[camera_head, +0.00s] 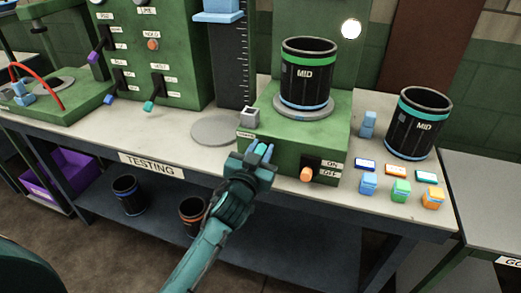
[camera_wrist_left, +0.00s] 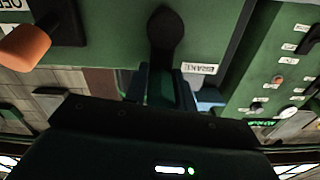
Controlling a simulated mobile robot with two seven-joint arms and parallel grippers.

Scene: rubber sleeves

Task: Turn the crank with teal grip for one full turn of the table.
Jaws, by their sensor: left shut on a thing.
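My left gripper (camera_head: 262,152) is at the front left of the green turntable box (camera_head: 285,155), shut on the crank's grip. In the left wrist view the crank's dark arm (camera_wrist_left: 165,35) runs down to the gripper (camera_wrist_left: 162,88). The round grey table (camera_head: 303,106) on the box carries a black drum (camera_head: 308,75) marked MID, with a green band above and a blue band below. My right gripper is not in view.
An orange-tipped ON/OFF lever (camera_head: 306,174) sits just right of my gripper. A second MID drum (camera_head: 417,125) and several small coloured blocks stand at the bench's right. A flat grey disc (camera_head: 215,130) lies left of the box. A panel with levers (camera_head: 150,60) stands behind.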

